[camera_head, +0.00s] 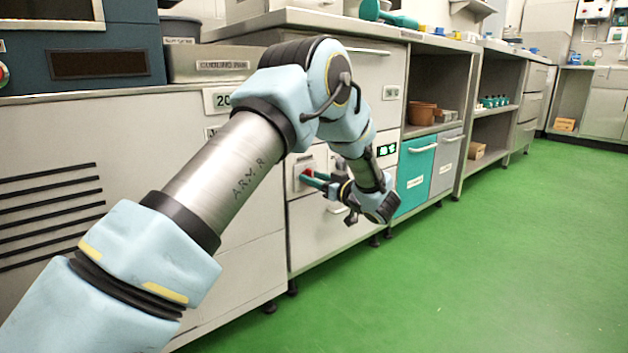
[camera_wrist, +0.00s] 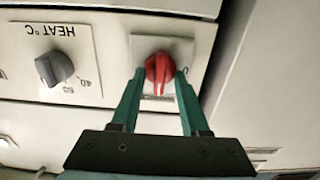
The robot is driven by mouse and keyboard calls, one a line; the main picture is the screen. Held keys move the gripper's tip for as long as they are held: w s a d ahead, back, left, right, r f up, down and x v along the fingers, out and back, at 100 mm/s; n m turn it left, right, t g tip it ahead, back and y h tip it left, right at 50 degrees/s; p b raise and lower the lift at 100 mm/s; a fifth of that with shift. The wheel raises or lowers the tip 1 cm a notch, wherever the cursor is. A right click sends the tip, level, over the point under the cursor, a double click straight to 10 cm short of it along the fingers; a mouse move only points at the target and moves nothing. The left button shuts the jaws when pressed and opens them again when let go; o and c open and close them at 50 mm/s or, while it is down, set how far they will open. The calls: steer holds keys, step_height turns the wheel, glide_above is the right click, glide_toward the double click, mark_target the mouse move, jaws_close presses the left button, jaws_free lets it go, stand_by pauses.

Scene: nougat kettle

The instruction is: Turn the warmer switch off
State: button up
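The warmer switch is a red rotary knob (camera_wrist: 160,68) on a pale square plate; its raised bar and white mark point down in the wrist view. A "0" mark is partly visible at its right, beside the finger. In the head view the red switch (camera_head: 306,173) is on the pale cabinet front. My gripper (camera_wrist: 161,76) has its two green fingers on either side of the knob. The fingertips are apart, very close to its sides; firm contact is not clear. It also shows in the head view (camera_head: 318,180), at the switch.
A grey dial (camera_wrist: 55,68) marked "HEAT °C", upside down in the wrist view, sits left of the switch. A green lit display (camera_head: 387,150) and a teal door (camera_head: 415,175) are to the right. The green floor (camera_head: 480,260) is clear.

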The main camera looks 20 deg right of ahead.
jaws_close()
stand_by(0.3)
steer(key=shift+n, duration=0.3)
steer(key=shift+s+a+f+n, duration=0.1)
steer(key=shift+n, duration=2.8)
steer(key=shift+w+a+f+n, duration=0.1)
steer(key=shift+f+n, duration=0.05)
steer(key=shift+n, duration=2.75)
steer(key=shift+s+a+f+n, duration=0.1)
steer(key=shift+n, duration=2.8)
steer(key=shift+o, duration=0.3)
jaws_free()
